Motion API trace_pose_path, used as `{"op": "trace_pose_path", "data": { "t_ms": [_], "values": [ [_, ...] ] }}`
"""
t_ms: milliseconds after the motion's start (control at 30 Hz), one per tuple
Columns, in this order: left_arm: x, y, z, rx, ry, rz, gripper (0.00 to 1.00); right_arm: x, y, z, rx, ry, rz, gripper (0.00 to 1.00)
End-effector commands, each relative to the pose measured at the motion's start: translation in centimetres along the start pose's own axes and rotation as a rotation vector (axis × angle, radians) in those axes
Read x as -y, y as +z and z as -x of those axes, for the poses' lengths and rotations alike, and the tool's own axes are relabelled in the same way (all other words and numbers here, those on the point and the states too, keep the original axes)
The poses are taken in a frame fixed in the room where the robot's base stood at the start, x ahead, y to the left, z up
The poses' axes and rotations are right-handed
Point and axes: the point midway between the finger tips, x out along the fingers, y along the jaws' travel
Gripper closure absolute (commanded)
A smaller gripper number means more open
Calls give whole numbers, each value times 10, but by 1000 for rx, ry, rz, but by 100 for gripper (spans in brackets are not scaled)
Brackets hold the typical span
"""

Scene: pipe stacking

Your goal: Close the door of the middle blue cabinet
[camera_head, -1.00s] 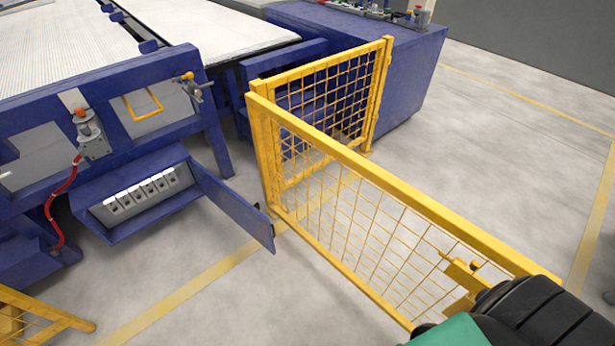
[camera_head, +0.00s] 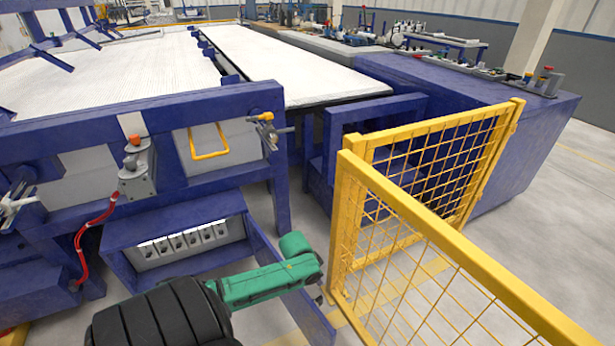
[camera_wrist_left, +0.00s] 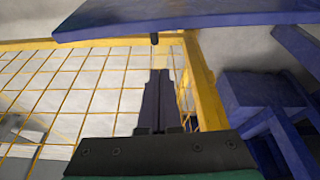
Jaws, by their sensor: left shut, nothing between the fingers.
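The blue cabinet (camera_head: 122,240) stands under the machine's left end, its front open on a row of light-grey switch units (camera_head: 186,243). Its blue door (camera_head: 313,322) hangs open from the right side, swung toward the front right. My left arm, black and green, comes in from the bottom and crosses in front of the cabinet and over part of the door. My left gripper shows in the left wrist view (camera_wrist_left: 160,75), fingers shut and empty. A blue panel with a small black knob, probably the door (camera_wrist_left: 190,20), spans the top there, apart from the fingertips. My right gripper is out of view.
A yellow mesh fence (camera_head: 440,265) stands close to the right of the door. A red cable (camera_head: 82,245) hangs left of the cabinet. A blue bench (camera_head: 500,125) stands behind the fence. Open floor lies at the far right.

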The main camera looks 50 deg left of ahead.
Motion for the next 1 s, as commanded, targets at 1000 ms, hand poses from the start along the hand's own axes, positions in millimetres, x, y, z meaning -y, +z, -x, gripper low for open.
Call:
{"op": "trace_pose_path", "data": {
  "t_ms": [1000],
  "values": [
    [0, 40, -40, -1, 0, -6, 100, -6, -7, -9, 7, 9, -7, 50]
  ]
}}
